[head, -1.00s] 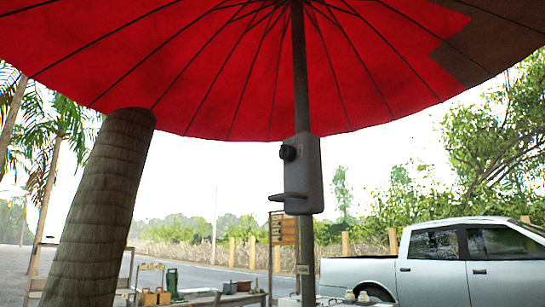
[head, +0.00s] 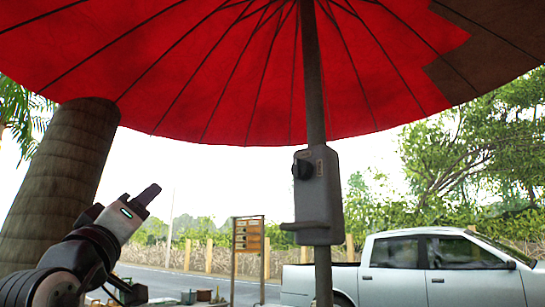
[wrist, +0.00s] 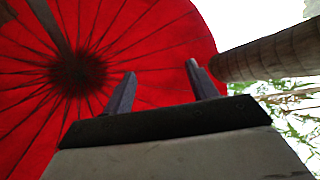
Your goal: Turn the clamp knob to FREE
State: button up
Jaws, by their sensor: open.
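The clamp knob (head: 303,169) is a dark round knob on the left part of a grey clamp housing (head: 326,190) fixed to the umbrella pole. Small lettering beside the knob is too small to read, so its setting cannot be told. A grey ledge juts left from the housing's bottom. My gripper (head: 148,195) is raised at the lower left in the head view, well left of the knob and apart from it. In the wrist view my gripper (wrist: 158,90) is open with two dark fingers apart and nothing between them; the knob is not in that view.
A red umbrella canopy (head: 220,70) spreads overhead on its pole (head: 312,80). A thick palm trunk (head: 60,175) stands behind my arm at left. A wooden sign (head: 248,236) and a silver pickup (head: 440,275) are farther back. Open air lies between gripper and housing.

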jog(key=d+r+m+g+h+p, duration=0.1)
jog(key=d+r+m+g+h, duration=0.25)
jog(key=d+r+h, duration=0.4)
jog(key=m+g+h+p, duration=0.1)
jog(key=m+g+p, duration=0.1)
jog(key=g, duration=0.4)
send_near(298, 167)
jog(key=p+x, duration=0.4)
jog(key=x, duration=0.2)
jog(key=shift+w+d+p, duration=0.15)
jog(key=shift+w+p, duration=0.2)
jog(key=shift+w+d, duration=0.35)
jog(key=shift+w, duration=0.3)
jog(key=shift+c, duration=0.4)
jog(key=c, duration=0.9)
